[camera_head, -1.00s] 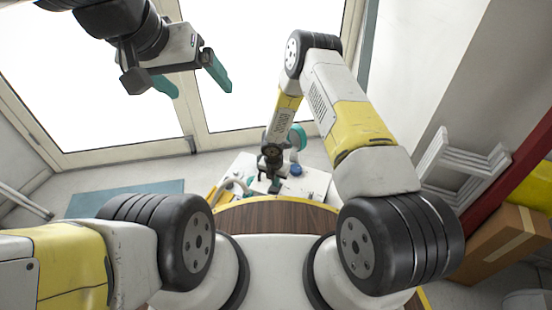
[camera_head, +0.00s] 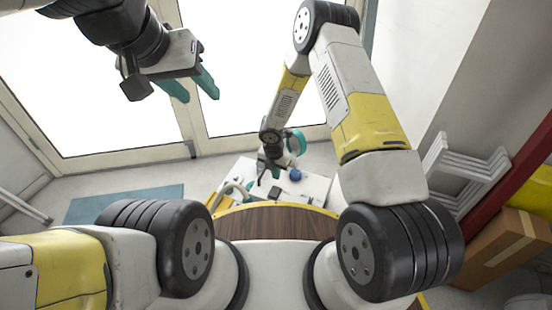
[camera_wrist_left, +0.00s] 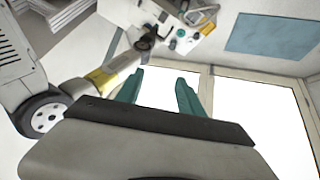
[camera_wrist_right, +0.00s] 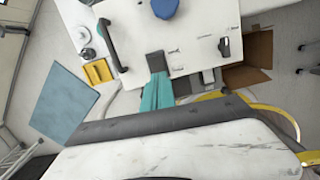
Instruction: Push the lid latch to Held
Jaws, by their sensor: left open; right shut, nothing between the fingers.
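The white compressor unit (camera_head: 314,187) stands low beyond my front edge; its top also shows in the right wrist view (camera_wrist_right: 195,22). In that view a small dark grey block (camera_wrist_right: 155,61) lies right at my right fingertips; I cannot tell whether they touch. A separate dark latch-like part (camera_wrist_right: 224,47) sits further right on the white top. I cannot tell which is the lid latch, and no Held mark is readable. My right gripper (camera_wrist_right: 157,80) is shut and empty, over the unit's near side. My left gripper (camera_head: 190,93) is open and empty, high at upper left, far from the unit.
A black bar handle (camera_wrist_right: 112,45), a blue knob (camera_wrist_right: 165,8) and a yellow part (camera_wrist_right: 98,71) are near my right gripper. A cardboard box (camera_wrist_right: 250,58) is beyond the unit's edge. A blue mat (camera_head: 125,200) lies on clear floor. A white rack (camera_head: 465,165) stands at right.

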